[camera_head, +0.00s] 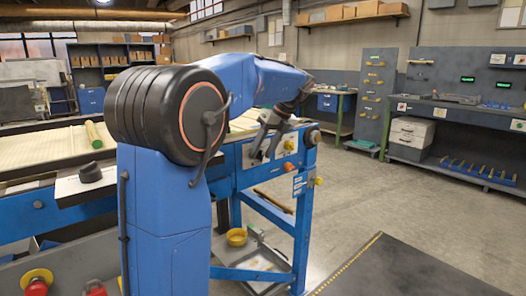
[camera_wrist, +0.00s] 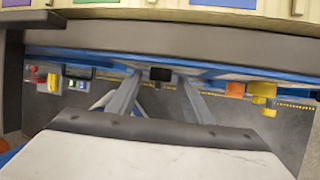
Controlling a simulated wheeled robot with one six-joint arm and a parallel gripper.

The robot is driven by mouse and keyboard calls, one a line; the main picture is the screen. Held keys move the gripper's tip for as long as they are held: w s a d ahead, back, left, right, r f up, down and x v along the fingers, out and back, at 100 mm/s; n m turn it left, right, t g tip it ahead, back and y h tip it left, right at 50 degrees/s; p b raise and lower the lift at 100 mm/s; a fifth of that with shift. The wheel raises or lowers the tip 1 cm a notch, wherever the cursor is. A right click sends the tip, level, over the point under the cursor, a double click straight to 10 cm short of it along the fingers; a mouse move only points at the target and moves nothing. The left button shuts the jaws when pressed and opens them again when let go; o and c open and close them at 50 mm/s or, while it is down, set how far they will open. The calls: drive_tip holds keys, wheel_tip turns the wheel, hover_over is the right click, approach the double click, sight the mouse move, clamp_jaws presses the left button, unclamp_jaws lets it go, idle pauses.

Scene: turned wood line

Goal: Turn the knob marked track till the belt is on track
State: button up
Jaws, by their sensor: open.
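The blue conveyor frame has a control panel (camera_head: 244,154) on its near end, with small labels too small to read. A pale belt (camera_head: 40,151) lies on top, partly hidden by my arm. My gripper (camera_head: 262,146) is in front of the panel, pointing at it. In the wrist view my gripper (camera_wrist: 159,80) is open, its two grey fingers apart. A small black block-like knob (camera_wrist: 160,74) shows between the fingertips; I cannot tell if they touch it. I cannot tell which knob is marked track. A yellow knob (camera_head: 289,145) is right of the gripper.
The floor to the right is open.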

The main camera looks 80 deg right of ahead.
drive_tip(key=shift+c, duration=0.3)
drive_tip(key=c, duration=1)
drive_tip(key=shift+w+a+r+g+h, duration=0.1)
drive_tip(key=shift+w+a+g+h, duration=0.1)
drive_tip(key=shift+g+h, duration=0.45)
drive_tip(key=shift+w+a+n+g+h, duration=0.15)
drive_tip(key=shift+n+g+h, duration=0.15)
drive_tip(key=shift+g+h, duration=0.35)
drive_tip(key=shift+w+a+n+g+h, duration=0.15)
drive_tip(key=shift+n+g+h, duration=0.15)
drive_tip(key=shift+g+h, duration=0.25)
drive_tip(key=shift+w+a+n+g+h, duration=0.15)
drive_tip(key=shift+n+g+h, duration=0.15)
drive_tip(key=shift+g+h, duration=0.65)
drive_tip(key=shift+w+a+f+n+g+h, duration=0.1)
drive_tip(key=shift+f+n+g+h, duration=0.1)
drive_tip(key=shift+g+h, duration=0.35)
drive_tip(key=shift+f+n+g+h, duration=0.15)
drive_tip(key=shift+g+h, duration=0.2)
drive_tip(key=shift+h, duration=0.3)
